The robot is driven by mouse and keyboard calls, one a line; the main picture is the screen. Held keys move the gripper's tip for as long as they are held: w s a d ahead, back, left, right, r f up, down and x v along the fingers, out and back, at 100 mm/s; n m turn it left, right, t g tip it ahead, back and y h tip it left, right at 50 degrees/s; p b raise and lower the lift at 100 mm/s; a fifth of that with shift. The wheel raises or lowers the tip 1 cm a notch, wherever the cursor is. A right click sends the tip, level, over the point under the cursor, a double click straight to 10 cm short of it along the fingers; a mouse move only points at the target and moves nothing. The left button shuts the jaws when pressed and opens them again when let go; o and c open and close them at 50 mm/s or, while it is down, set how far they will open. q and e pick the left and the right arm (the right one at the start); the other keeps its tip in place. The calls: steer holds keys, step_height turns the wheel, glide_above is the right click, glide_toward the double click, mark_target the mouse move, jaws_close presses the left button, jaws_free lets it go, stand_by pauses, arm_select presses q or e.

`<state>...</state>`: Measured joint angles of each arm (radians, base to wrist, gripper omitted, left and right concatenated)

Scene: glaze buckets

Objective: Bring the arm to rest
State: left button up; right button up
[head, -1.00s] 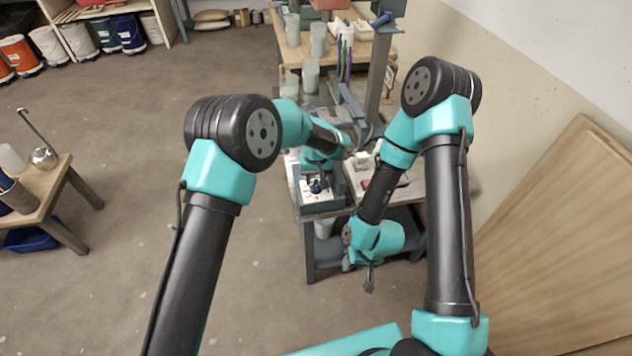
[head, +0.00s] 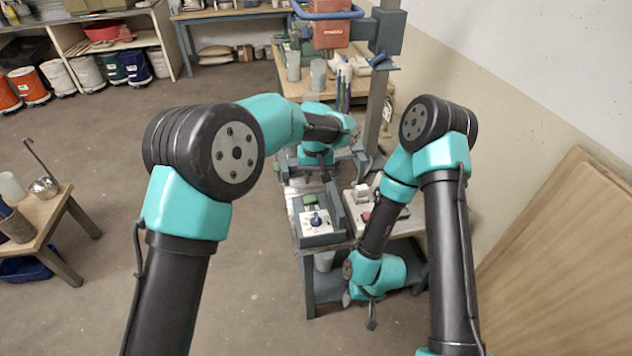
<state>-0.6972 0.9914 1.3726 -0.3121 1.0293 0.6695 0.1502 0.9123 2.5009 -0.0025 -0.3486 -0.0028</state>
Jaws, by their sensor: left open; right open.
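My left gripper (head: 322,172) hangs above the far part of the grey-framed workbench, beyond a white control panel (head: 316,224) with a blue knob. It holds nothing that I can see, and its fingers are small and partly hidden by the wrist. My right gripper (head: 360,310) is lower and nearer, pointing down in front of the bench's right side. Its fingers are apart and empty. Both arms are bent at the elbow.
A box with a red button (head: 368,216) is on the bench by my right forearm. A grey post (head: 378,105) carries a red machine head (head: 328,35). Cups (head: 318,75) stand behind. A wooden board (head: 560,260) leans right. A stool (head: 45,215) stands left; floor between is clear.

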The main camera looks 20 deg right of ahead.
arm_select(q)
steer(key=shift+f, duration=0.1)
stand_by(0.3)
steer(key=s+a+f+n+g+h, duration=0.1)
steer(key=s+a+f+h, duration=0.15)
steer(key=a+f, duration=0.8)
steer(key=s+a+f+h, duration=0.1)
steer(key=s+a+f, duration=0.2)
steer(key=a+f, duration=0.75)
steer(key=s+a+f+n+t, duration=0.1)
steer(key=s+a+f, duration=0.2)
steer(key=s+a, duration=0.6)
steer(key=s+a+f+n, duration=0.2)
steer(key=s+a+f, duration=0.1)
steer(key=s+a, duration=0.7)
steer(key=shift+s+f+t, duration=0.4)
steer(key=shift+s, duration=0.35)
steer(key=shift+w+d, duration=0.1)
steer(key=shift+d, duration=0.05)
